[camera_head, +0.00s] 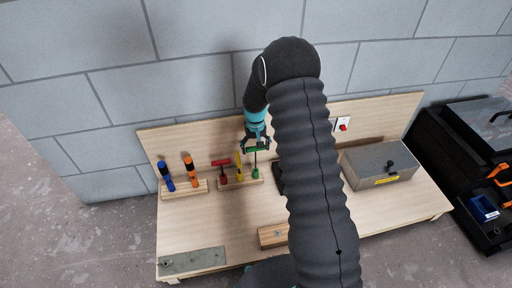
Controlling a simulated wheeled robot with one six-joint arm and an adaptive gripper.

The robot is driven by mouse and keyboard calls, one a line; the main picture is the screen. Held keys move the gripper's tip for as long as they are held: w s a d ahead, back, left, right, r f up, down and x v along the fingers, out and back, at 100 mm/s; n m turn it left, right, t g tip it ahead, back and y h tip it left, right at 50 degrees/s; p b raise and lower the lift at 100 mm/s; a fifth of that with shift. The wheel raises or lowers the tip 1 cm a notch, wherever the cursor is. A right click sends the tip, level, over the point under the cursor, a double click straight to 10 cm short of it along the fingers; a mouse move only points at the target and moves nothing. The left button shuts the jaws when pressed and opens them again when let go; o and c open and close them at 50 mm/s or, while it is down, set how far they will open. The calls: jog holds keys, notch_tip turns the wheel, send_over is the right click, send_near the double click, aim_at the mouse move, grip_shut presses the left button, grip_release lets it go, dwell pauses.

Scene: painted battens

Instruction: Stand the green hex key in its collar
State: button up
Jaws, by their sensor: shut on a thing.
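The green hex key (255,160) has a green cross handle and a thin shaft. It is upright over the right end of a small wooden batten (226,184) on the bench. My gripper (257,148) is shut on its green handle, coming from above. The shaft's lower end meets the batten's right end in the picture. At this size I cannot tell whether the tip is inside a collar or just above it. A yellow-handled tool (239,170) and a red T-handled tool (223,170) stand upright in the same batten, left of the green one.
Another batten (190,190) to the left holds a blue tool (166,176) and an orange tool (192,172). A grey metal box (378,165) stands at right. A wooden block (272,236) and a grey plate (192,261) lie in front. The bench's left middle is clear.

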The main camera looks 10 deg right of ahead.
jog(key=shift+f+b, duration=1.8)
jog(key=shift+f, duration=0.75)
dwell(2.6)
jog(key=o, duration=1)
notch_tip(320, 180, up, 12)
